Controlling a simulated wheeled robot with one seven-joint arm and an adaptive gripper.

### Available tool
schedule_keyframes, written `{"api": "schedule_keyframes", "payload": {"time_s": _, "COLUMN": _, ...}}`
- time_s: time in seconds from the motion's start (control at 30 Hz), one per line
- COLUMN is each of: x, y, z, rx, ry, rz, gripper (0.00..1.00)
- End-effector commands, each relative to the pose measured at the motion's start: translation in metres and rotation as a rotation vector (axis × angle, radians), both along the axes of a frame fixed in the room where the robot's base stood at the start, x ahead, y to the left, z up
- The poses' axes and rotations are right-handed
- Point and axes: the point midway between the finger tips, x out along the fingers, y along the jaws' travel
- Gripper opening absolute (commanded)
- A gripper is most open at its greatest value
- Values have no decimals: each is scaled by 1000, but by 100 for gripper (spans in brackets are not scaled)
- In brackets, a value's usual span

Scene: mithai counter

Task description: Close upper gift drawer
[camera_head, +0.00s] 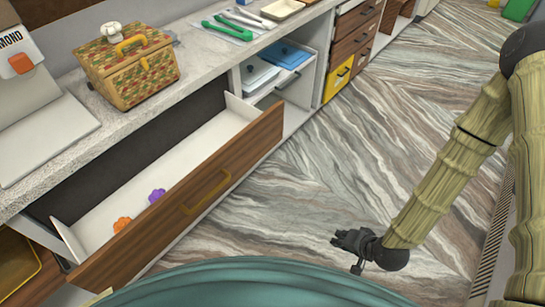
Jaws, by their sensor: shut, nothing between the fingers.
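The upper gift drawer (222,163) stands pulled out from under the counter at the left. It has a wooden front, white inner walls and a yellow bar handle (206,192). An orange flower-shaped thing (122,224) and a purple one (157,195) lie inside it near the front. My gripper (348,243) is shut and empty, low over the floor, to the right of the drawer front and apart from it. Its fingers point left, toward the drawer.
The counter (195,62) carries a woven box (128,70), green tongs (227,31) and a tray (282,9). The marbled floor (300,190) between drawer and gripper is clear.

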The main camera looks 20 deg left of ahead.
Motion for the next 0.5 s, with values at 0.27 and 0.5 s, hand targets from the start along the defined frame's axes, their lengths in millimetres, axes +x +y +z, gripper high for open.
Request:
{"api": "schedule_keyframes", "payload": {"time_s": 0.27, "x": 90, "y": 78, "z": 4, "rx": 385, "ry": -128, "rz": -55, "gripper": 0}}
{"api": "schedule_keyframes", "payload": {"time_s": 0.5, "x": 142, "y": 131, "z": 41, "rx": 718, "ry": -167, "rz": -30, "gripper": 0}}
